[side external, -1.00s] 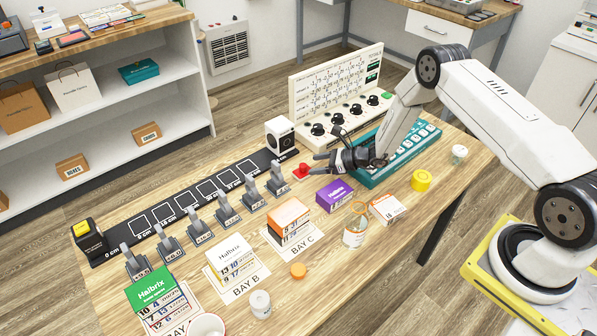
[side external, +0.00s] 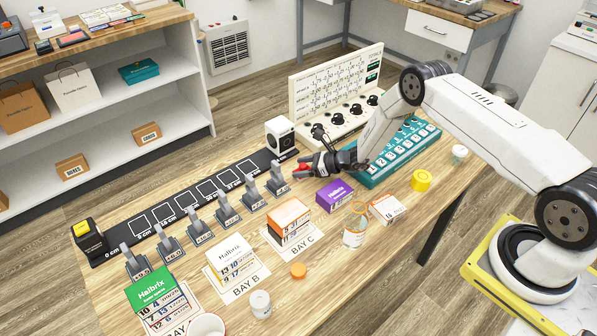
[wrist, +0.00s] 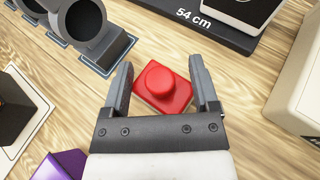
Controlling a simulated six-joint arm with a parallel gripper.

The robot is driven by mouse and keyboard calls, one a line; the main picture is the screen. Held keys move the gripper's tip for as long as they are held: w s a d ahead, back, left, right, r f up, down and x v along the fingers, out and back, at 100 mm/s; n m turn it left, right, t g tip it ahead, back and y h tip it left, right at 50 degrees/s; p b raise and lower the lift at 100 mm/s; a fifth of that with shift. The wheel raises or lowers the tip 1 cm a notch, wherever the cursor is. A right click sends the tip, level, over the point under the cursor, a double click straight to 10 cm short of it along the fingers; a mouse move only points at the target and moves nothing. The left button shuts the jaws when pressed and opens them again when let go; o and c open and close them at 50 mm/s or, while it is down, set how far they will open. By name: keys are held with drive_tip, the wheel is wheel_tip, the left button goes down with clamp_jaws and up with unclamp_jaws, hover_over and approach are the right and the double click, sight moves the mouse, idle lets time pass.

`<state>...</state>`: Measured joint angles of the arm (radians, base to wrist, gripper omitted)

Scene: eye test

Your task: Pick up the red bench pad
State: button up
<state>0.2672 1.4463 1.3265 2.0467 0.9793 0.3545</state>
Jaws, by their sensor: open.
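The red bench pad (wrist: 176,97) is a small red block with a round red knob on top, sitting on the wooden table (wrist: 245,120). In the wrist view it lies between the two fingers of my gripper (wrist: 161,85), which are open with a finger on either side of it. A small gap shows on the left; the right finger is close to it. In the side external view my gripper (side external: 309,169) is low over the table, and only part of the red pad (side external: 303,166) shows past the fingers.
A black ruler board (side external: 185,200) with a white block (side external: 281,134) at its end stands beyond the gripper. Grey lens stands (side external: 226,209) line its near side. A purple box (side external: 334,194) is close by, and a teal keyboard tray (side external: 400,155) is to the right.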

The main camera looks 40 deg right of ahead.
clamp_jaws()
idle(0.3)
drive_tip(key=shift+s+r, duration=0.1)
drive_tip(key=shift+r, duration=1.4)
drive_tip(key=s+r, duration=1)
drive_tip(key=s, duration=0.3)
drive_tip(key=shift+s+a, duration=0.25)
drive_tip(key=shift+s, duration=0.15)
